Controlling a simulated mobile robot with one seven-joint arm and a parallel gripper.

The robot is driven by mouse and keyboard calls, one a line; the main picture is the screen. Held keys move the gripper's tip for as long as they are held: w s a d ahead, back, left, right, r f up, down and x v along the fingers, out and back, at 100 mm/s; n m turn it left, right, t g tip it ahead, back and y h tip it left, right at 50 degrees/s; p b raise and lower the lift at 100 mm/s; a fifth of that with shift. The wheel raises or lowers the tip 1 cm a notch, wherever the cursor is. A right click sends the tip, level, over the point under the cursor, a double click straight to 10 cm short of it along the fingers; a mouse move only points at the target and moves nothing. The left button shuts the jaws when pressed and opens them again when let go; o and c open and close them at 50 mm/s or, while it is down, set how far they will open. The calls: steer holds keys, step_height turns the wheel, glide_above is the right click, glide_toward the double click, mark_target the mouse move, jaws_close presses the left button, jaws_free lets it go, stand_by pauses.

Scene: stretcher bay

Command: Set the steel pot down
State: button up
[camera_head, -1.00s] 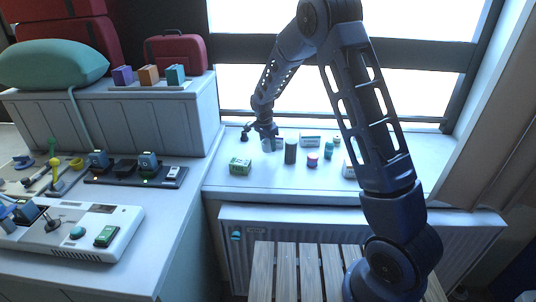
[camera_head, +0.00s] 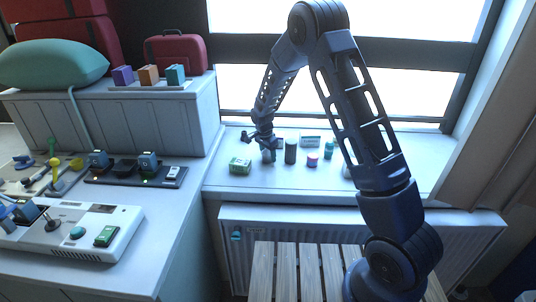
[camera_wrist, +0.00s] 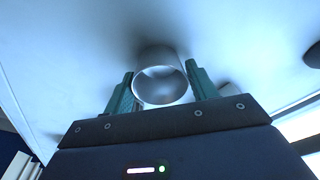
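The steel pot (camera_wrist: 160,88) is a small round grey vessel, its open rim facing the wrist camera. My gripper (camera_wrist: 161,80) has one teal finger on each side of it, close against its wall, and appears shut on it. In the head view my gripper (camera_head: 265,142) points down over the white window sill (camera_head: 225,187). The pot (camera_head: 269,156) hangs below the fingers, at or just above the sill. I cannot tell whether its base touches. It looks upright.
A green-and-white box (camera_head: 240,165) stands close left of the pot. A dark green can (camera_head: 291,152) stands close right, then a red-and-blue jar (camera_head: 312,160) and a teal bottle (camera_head: 329,150). A white box (camera_head: 310,141) is behind. The sill's front strip is clear.

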mark_target(265, 161)
steer(key=shift+o, duration=1.3)
steer(key=shift+r, duration=0.15)
step_height(265, 161, up, 12)
steer(key=s+a, duration=0.1)
steer(key=shift+s, duration=0.15)
